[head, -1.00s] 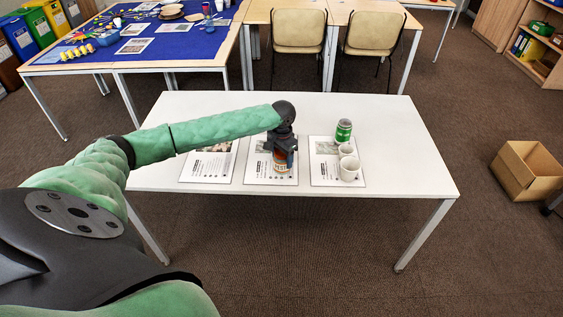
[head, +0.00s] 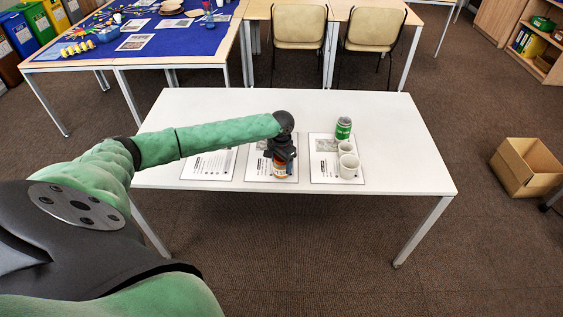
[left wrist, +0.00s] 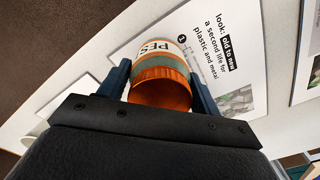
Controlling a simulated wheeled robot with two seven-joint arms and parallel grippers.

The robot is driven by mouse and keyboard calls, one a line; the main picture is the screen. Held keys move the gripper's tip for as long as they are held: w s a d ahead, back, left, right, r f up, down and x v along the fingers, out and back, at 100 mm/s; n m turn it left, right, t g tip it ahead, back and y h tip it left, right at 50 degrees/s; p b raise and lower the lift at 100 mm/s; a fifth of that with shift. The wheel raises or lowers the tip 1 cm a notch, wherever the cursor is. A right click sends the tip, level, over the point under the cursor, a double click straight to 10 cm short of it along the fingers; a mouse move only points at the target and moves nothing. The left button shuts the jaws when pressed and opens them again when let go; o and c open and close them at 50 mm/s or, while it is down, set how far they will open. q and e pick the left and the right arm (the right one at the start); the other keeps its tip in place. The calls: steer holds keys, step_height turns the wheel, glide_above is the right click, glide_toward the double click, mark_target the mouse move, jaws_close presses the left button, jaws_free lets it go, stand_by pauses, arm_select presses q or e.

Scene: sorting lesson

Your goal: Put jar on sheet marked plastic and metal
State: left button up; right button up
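The jar (head: 279,171), orange with a pale label, is at the middle sheet (head: 256,171) on the white table. The left wrist view shows the jar (left wrist: 161,75) label up close, with the letters "PES", between both fingers. My left gripper (head: 281,160) is shut on the jar from above. Beside the jar in that view, the sheet (left wrist: 235,60) reads "plastic and metal". I cannot tell whether the jar's base touches the sheet. My right gripper is not in view.
The right sheet (head: 322,170) holds a green can (head: 343,128) and two white cups (head: 349,166). The left sheet (head: 207,168) appears clear. The table (head: 400,165) is bare to the right. A cardboard box (head: 525,168) stands on the floor at right.

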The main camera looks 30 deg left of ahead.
arm_select(q)
steer(key=o, duration=0.3)
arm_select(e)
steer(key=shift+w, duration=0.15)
arm_select(q)
steer(key=shift+r, duration=0.1)
steer(key=shift+r, duration=0.25)
step_height(320, 180, up, 10)
steer(key=b, duration=0.4)
steer(key=shift+w+r, duration=0.1)
steer(key=shift+r, duration=0.7)
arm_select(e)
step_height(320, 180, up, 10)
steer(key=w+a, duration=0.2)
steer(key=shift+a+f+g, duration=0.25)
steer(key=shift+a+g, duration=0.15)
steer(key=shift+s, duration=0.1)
